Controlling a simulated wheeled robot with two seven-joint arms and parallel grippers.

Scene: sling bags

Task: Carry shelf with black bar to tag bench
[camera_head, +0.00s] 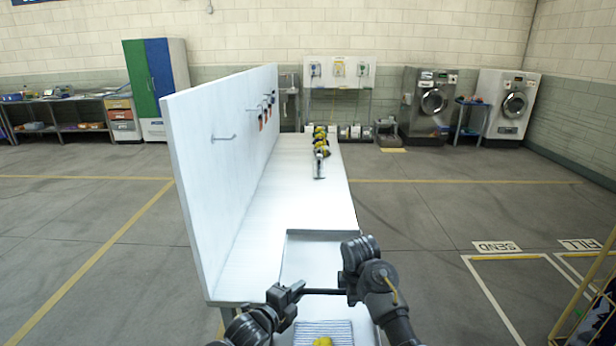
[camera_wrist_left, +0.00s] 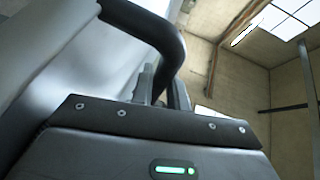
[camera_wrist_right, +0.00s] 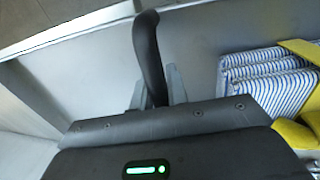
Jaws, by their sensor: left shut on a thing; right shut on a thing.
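The black bar (camera_head: 325,292) spans between my two grippers in the head view. The grey tray-like shelf (camera_head: 305,243) lies under and beyond it, over the near end of the long white bench (camera_head: 285,190); whether it rests on the bench is unclear. My left gripper (camera_head: 290,292) is shut on the bar's left end, which curves between its fingers in the left wrist view (camera_wrist_left: 160,35). My right gripper (camera_head: 352,284) is shut on the bar's right end, also seen in the right wrist view (camera_wrist_right: 148,55). A blue-and-white striped bag (camera_head: 318,330) with a yellow strap (camera_wrist_right: 300,50) lies on the shelf.
A tall white panel (camera_head: 205,160) with hooks stands along the bench's left side. Several yellow-and-black items (camera_head: 320,143) line the bench's far part. The middle of the bench is bare. Open floor lies to the right, with a yellow-railed frame (camera_head: 585,295) at the right edge.

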